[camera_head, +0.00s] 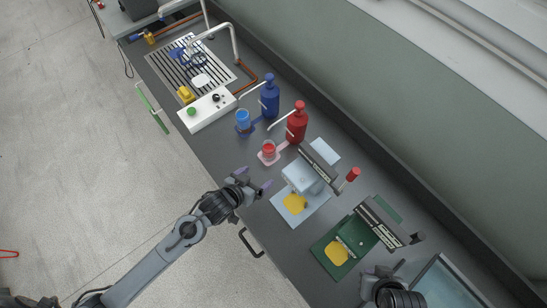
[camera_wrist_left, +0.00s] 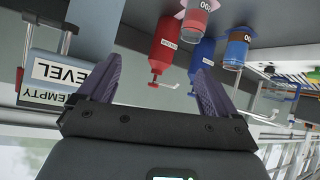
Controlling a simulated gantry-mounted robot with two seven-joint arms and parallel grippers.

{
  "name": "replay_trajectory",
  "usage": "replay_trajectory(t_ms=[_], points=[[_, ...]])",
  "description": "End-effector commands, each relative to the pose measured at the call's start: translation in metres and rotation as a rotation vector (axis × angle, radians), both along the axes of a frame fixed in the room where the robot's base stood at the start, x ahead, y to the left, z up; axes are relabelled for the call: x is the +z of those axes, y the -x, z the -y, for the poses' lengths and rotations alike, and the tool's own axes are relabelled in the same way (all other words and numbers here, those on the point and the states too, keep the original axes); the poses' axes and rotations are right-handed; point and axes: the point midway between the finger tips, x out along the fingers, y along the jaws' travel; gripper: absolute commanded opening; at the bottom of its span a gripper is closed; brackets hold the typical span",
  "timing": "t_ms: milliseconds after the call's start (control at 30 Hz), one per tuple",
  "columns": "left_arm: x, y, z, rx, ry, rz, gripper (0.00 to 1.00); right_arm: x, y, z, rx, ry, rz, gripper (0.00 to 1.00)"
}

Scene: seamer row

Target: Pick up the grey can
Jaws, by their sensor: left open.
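I cannot make out a can that is plainly grey in either view. My left gripper (camera_head: 256,178) is open and empty over the front edge of the dark bench. Its two purple fingers also show spread apart in the left wrist view (camera_wrist_left: 156,78). A clear cup with red contents (camera_head: 269,149) stands just beyond it, apart from the fingers. A cup with blue contents (camera_head: 243,118) stands farther up the bench. Part of my right arm (camera_head: 398,296) shows at the bottom right; whether its jaws are open or shut is not shown.
Red (camera_head: 297,124) and blue (camera_head: 270,98) pump bottles stand behind the cups. Lever devices stand on a light blue mat (camera_head: 309,212) and a green mat (camera_head: 327,264), each with a yellow patch. A white control box (camera_head: 207,111) and slotted tray lie farther left.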

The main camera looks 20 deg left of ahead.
Motion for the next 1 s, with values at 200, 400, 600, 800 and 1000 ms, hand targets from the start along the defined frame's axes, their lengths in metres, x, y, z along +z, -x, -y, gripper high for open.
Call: replay_trajectory(t_ms=[200,400,600,800,1000], points=[[-0.084,-0.066,-0.018,-0.082,-0.001,0.161,0.92,-0.090,0.000,0.000,-0.002,-0.001,-0.004,0.00],[-0.105,-0.099,-0.036,-0.120,-0.023,0.230,0.92,-0.121,0.000,-0.001,-0.004,-0.005,-0.004,0.00],[-0.111,-0.116,-0.045,-0.132,-0.034,0.257,0.92,-0.131,0.000,-0.002,-0.006,-0.009,-0.001,0.00],[-0.120,-0.139,-0.038,-0.134,-0.035,0.260,0.92,-0.134,0.000,-0.003,-0.007,-0.013,0.000,0.00],[-0.129,-0.158,-0.031,-0.134,-0.037,0.259,0.92,-0.137,0.000,-0.003,-0.008,-0.012,0.000,0.00]])
